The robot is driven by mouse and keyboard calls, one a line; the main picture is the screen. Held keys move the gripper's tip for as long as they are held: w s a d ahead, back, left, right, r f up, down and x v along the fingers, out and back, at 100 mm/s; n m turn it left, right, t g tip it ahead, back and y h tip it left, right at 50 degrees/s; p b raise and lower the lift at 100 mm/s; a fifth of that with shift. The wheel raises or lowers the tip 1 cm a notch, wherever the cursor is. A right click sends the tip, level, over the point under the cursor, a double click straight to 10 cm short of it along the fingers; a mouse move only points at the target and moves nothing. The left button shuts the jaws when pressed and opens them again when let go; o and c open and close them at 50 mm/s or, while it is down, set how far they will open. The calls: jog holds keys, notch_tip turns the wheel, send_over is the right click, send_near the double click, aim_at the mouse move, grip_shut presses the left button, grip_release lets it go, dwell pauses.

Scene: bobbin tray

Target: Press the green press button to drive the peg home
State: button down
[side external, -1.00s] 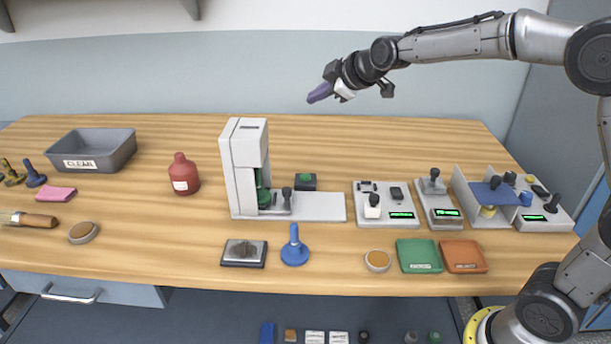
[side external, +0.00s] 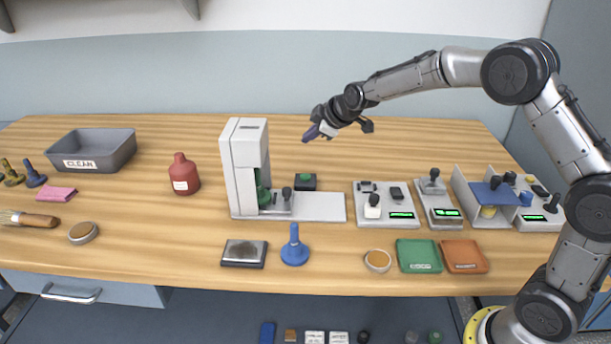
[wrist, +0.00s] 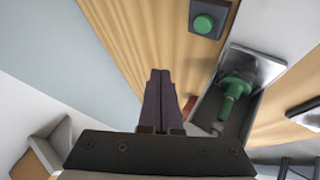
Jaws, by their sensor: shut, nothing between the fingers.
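The green press button (side external: 306,177) sits on a small dark box (side external: 305,186) on the table, just behind the white base plate of the press. It also shows in the wrist view (wrist: 204,23), near the top edge. The white press (side external: 243,167) stands upright to its left, with a green part (side external: 263,190) inside its opening. In the wrist view the green part (wrist: 235,88) lies right of my fingers. I cannot tell the peg apart. My gripper (side external: 308,136) is shut and empty, in the air above and behind the button. Its purple fingers (wrist: 160,85) touch each other in the wrist view.
A red bottle (side external: 184,175) stands left of the press. A blue handled stamp (side external: 295,248) and a grey block (side external: 244,253) lie in front. Several grey devices, such as one with a white knob (side external: 373,206), stand to the right. The table behind the button is clear.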

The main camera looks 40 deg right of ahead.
aim_at(309, 177)
jog(key=shift+f, duration=4.2)
jog(key=shift+f, duration=0.25)
jog(key=shift+f, duration=0.2)
jog(key=shift+f, duration=0.5)
jog(key=shift+r, duration=0.9)
jog(key=shift+r, duration=2.5)
jog(key=shift+a, duration=0.1)
